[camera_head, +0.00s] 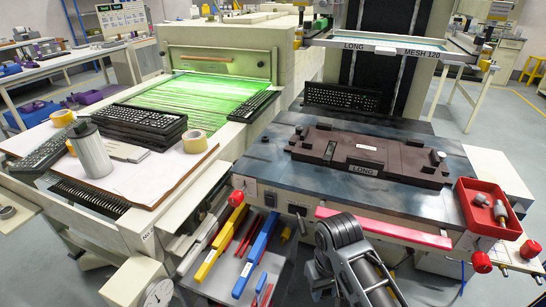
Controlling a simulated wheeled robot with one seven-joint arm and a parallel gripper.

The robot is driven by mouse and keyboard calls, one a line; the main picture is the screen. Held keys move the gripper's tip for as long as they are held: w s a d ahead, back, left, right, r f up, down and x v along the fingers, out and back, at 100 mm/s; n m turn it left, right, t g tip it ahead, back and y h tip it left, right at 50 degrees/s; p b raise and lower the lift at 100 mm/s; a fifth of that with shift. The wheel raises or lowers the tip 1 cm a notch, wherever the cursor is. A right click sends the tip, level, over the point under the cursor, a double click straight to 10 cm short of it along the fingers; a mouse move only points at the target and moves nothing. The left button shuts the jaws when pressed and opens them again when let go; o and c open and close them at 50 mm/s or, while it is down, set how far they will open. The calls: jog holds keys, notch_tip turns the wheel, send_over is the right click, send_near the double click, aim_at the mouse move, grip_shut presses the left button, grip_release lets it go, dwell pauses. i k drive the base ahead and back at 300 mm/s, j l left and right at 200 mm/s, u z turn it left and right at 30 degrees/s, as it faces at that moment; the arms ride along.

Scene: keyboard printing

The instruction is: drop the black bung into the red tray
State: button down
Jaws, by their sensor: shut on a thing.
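The red tray (465,213) sits at the right end of the bench, by its front corner. Part of my arm, black and grey, rises from the bottom edge right of centre, in front of the bench. I cannot make out my gripper's fingers or anything between them. I cannot pick out the black bung for sure. Small dark knobs (300,129) stand on the bench's back left, too small to identify.
A dark brown fixture marked LONG (350,152) covers much of the blue-grey bench top (270,165). A red bar (385,228) runs along the front edge. Red knobs (481,262) stick out below the tray. Blue and yellow tools (255,255) lie in a low tray at left.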

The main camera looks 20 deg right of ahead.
aim_at(482, 214)
jog(key=k+z, duration=0.15)
jog(key=z, duration=0.3)
jog(key=k+l+z, duration=0.1)
jog(key=z, duration=0.4)
jog(key=j+z, duration=0.45)
jog(key=j, duration=0.2)
jog(key=j+z, duration=0.4)
jog(key=j, duration=0.3)
